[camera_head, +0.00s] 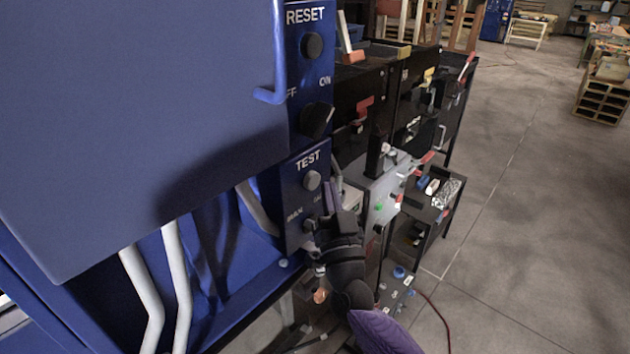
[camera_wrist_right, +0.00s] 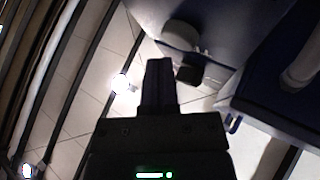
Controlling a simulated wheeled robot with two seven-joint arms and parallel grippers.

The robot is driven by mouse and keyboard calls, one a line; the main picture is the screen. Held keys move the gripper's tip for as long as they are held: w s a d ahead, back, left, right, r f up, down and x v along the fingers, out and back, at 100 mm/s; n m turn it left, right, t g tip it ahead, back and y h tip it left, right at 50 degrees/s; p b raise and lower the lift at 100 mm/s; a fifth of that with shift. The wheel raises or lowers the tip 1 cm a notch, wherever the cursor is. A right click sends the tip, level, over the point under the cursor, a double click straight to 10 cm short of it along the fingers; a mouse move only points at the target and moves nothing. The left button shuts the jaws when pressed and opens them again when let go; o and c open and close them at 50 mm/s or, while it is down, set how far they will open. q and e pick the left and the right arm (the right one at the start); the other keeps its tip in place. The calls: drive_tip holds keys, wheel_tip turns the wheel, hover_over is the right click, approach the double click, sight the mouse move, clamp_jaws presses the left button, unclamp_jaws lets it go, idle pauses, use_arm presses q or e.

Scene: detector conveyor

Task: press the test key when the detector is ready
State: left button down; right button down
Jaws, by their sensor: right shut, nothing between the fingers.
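The detector is a large blue cabinet (camera_head: 130,110) filling the left of the head view, with a narrow control panel (camera_head: 292,165) on its right edge. The grey round test key (camera_head: 312,180) sits under the label TEST. My right gripper (camera_head: 333,197) is shut and empty, just right of the test key and apparently apart from it; the exact depth gap is unclear. In the right wrist view the closed fingers (camera_wrist_right: 158,72) point towards a pale surface with a round grey knob-like part (camera_wrist_right: 180,35) and a dark piece. My left gripper is out of view.
Above the test key are an ON/OFF knob (camera_head: 316,120) and a RESET button (camera_head: 312,46). A lower knob, near MAX, is partly hidden by my right gripper. Pale pipes (camera_head: 160,280) run below the cabinet. Black machines (camera_head: 385,100) stand behind; open floor (camera_head: 530,200) lies right.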

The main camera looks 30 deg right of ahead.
idle(0.4)
drive_tip(key=shift+w+a, duration=0.2)
drive_tip(key=shift+w, duration=0.2)
drive_tip(key=shift+w+a, duration=0.2)
drive_tip(key=shift+w, duration=0.25)
idle(0.6)
idle(0.3)
drive_tip(key=shift+s+d+p, duration=0.35)
drive_tip(key=shift+s, duration=0.5)
drive_tip(key=s, duration=0.1)
drive_tip(key=s+d+p, duration=0.1)
drive_tip(key=s, duration=0.1)
drive_tip(key=s+d+p, duration=0.1)
drive_tip(key=shift+s, duration=0.3)
